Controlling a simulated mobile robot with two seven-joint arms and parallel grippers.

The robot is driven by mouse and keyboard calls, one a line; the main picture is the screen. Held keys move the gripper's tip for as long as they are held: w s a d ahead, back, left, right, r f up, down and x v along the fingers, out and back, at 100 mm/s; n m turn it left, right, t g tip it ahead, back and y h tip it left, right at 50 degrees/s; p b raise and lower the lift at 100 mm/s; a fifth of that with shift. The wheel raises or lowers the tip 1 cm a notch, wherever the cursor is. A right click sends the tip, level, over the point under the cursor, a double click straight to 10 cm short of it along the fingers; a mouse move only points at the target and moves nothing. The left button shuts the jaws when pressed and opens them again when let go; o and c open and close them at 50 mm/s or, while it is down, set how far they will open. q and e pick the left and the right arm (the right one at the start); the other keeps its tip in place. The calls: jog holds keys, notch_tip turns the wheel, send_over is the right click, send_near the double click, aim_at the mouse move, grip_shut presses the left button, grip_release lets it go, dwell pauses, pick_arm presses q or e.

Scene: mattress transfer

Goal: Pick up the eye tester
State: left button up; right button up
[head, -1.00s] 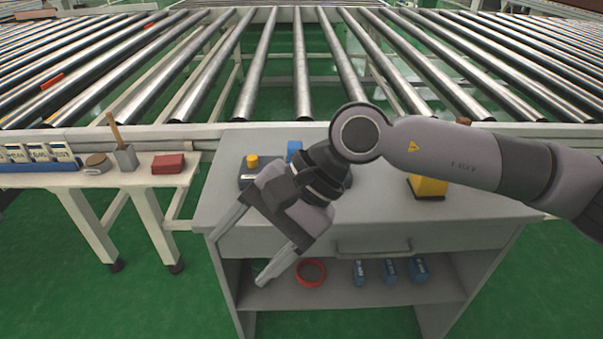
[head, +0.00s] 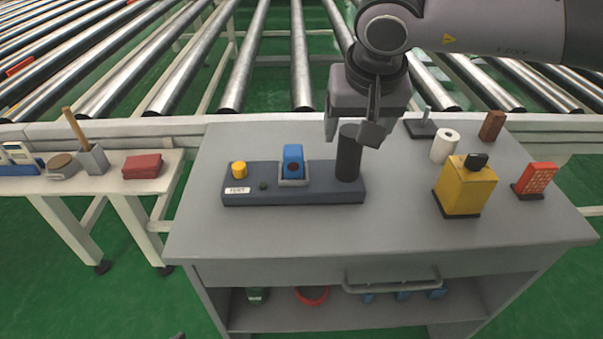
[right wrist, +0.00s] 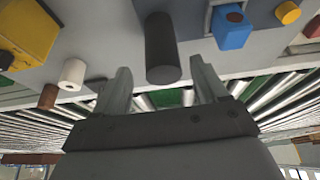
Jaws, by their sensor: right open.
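A dark grey tester base (head: 295,198) with a label reading TEST lies on the grey table. It carries a yellow knob (head: 239,170), a blue block with a dark round spot (head: 293,158) and an upright black cylinder (head: 348,158) at its right end. My right gripper (head: 352,130) points down at the cylinder's top, fingers apart. In the right wrist view the cylinder (right wrist: 162,48) shows between the lines of the two open fingers (right wrist: 163,80). I cannot tell whether the fingers touch it. My left gripper is not in view.
On the table's right stand a yellow box (head: 465,187), a white roll (head: 445,146), a brown block (head: 492,126) and a red item (head: 535,180). A roller conveyor (head: 270,60) runs behind. A side table with a red box (head: 142,166) is at left. The table's front is clear.

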jog(key=x, duration=0.5)
jog(key=shift+s+a, duration=0.15)
grip_shut()
jog(key=shift+r, duration=0.1)
